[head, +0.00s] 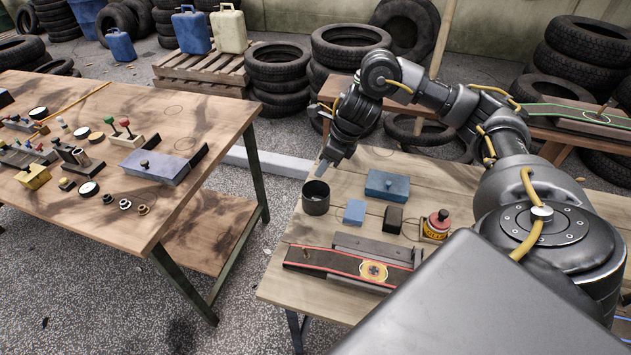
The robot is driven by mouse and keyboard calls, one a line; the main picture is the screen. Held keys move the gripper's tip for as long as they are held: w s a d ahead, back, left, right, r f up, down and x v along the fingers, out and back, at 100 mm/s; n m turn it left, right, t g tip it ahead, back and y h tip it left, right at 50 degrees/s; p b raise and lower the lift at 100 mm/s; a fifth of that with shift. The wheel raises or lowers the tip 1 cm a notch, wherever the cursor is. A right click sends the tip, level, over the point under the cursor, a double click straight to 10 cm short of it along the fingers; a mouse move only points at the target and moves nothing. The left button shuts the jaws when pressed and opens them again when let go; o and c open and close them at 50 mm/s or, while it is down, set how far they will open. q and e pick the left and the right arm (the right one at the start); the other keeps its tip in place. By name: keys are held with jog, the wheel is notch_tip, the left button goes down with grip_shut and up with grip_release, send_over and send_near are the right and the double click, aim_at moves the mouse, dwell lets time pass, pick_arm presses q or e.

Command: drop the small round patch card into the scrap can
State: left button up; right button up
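A dark open-topped can (316,205), likely the scrap can, stands at the back left corner of the right-hand wooden table. Something pale shows inside it, too small to make out. My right gripper (322,168) points down just above the can's rim; its fingertips look close together, but I cannot tell whether it is open or holds anything. No loose small round card can be made out for certain. A round yellow patch with a dark cross (374,271) shows on a dark red-edged strip (325,261) at the table's front. My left gripper is out of view.
Beside the can are a blue block (355,212), a blue-grey box (387,185), a black block (393,219) and a red-capped tin (437,224). A second table (110,200) with many small parts stands left, across a gap. Tyres (278,70) are stacked behind.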

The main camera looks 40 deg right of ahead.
jog(key=p+v, duration=0.3)
jog(key=v, duration=0.7)
jog(key=shift+r, duration=0.4)
